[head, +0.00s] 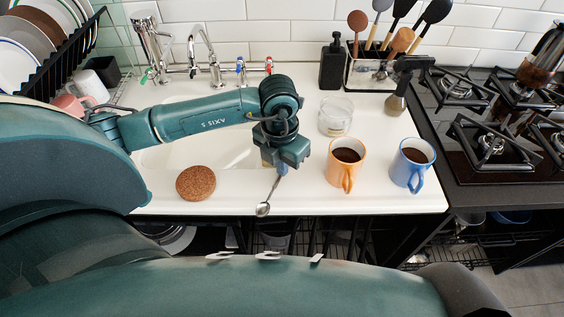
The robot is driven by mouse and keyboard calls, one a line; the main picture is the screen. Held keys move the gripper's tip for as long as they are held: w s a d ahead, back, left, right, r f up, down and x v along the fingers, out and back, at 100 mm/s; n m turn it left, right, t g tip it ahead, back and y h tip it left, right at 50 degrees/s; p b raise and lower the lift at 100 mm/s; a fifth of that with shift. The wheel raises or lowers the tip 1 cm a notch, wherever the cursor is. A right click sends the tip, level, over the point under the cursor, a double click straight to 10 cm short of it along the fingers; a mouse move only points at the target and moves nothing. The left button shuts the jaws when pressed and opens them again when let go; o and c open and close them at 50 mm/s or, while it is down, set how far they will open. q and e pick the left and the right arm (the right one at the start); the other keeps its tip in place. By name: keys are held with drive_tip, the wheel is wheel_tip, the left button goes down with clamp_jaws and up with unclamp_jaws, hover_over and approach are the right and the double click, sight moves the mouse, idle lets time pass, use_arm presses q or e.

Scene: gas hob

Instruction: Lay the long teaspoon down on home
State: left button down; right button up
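The long teaspoon (265,206) hangs tilted from my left gripper (277,168), its bowl pointing down near the front edge of the white counter. The gripper's fingers are largely hidden under its body, but the spoon's handle runs up into them, so it is shut on the spoon. I cannot tell whether the bowl touches the counter. No place marked as home can be made out. A round cork mat (196,184) lies bare on the counter to the left of the spoon. My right gripper does not show.
An orange mug (345,165) and a blue mug (411,166), both with dark liquid, stand right of the gripper. A glass jar (335,116) stands behind them. The sink (160,158) is behind the cork mat. The gas hob (480,150) is at right.

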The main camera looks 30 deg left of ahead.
use_arm(q)
drive_tip(key=shift+f, duration=0.3)
drive_tip(key=c, duration=1.7)
unclamp_jaws()
drive_tip(key=shift+r, duration=0.55)
wheel_tip(320, 180, up, 12)
drive_tip(key=shift+s, duration=0.35)
